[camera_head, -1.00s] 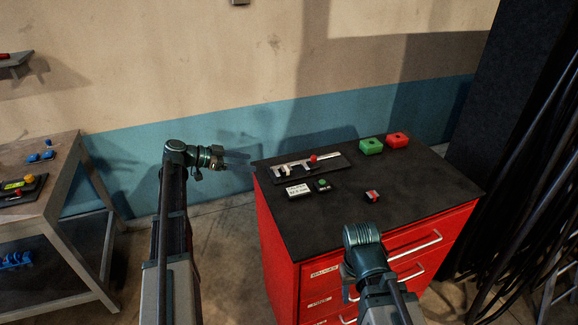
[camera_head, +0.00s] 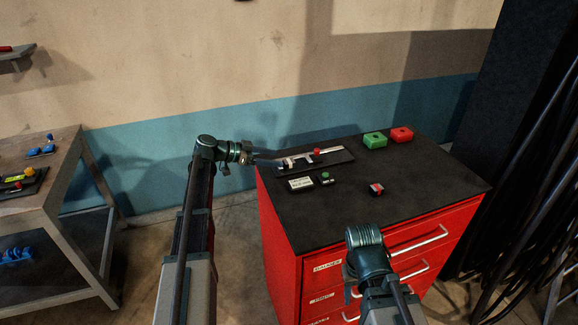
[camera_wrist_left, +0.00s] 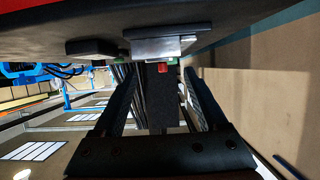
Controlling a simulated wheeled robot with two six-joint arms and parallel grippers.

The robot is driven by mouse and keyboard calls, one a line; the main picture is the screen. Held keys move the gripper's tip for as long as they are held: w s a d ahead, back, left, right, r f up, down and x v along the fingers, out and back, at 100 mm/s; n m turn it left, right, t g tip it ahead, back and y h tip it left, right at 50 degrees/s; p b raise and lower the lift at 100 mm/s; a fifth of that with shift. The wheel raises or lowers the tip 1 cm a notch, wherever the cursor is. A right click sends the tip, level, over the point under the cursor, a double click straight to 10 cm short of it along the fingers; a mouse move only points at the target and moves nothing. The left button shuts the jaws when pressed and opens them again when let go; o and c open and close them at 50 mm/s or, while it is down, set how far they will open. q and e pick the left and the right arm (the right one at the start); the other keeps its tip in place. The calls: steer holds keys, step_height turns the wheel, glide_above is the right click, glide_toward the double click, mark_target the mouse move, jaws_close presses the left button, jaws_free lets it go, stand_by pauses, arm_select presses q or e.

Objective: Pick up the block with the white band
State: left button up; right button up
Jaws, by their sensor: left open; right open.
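A small red and dark block with a pale band (camera_head: 376,188) lies on the black top of the red cabinet (camera_head: 430,190), right of centre. My left gripper (camera_head: 268,156) is open and empty. It reaches in from the left at the cabinet's back left corner, well apart from the block and beside the metal slide fixture. Its two fingers also show in the left wrist view (camera_wrist_left: 160,95), with nothing gripped between them. My right gripper (camera_head: 350,288) is low in front of the cabinet, in front of the drawers. Its fingers are partly hidden by its own wrist.
A metal slide fixture with a red knob (camera_head: 317,153) lies near the left gripper. A white label plate (camera_head: 301,184) and a green button box (camera_head: 326,178) sit before it. Green (camera_head: 375,140) and red (camera_head: 401,134) blocks stand at the back. A bench (camera_head: 50,200) stands left.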

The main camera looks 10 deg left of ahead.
mark_target(286, 162)
arm_select(q)
steer(key=b+x, duration=0.1)
steer(key=x, duration=0.1)
steer(key=b+x, duration=0.1)
steer(key=x, duration=0.2)
steer(key=shift+s+f, duration=0.15)
steer(key=shift+f, duration=0.2)
steer(key=shift+r, duration=0.1)
jaws_close()
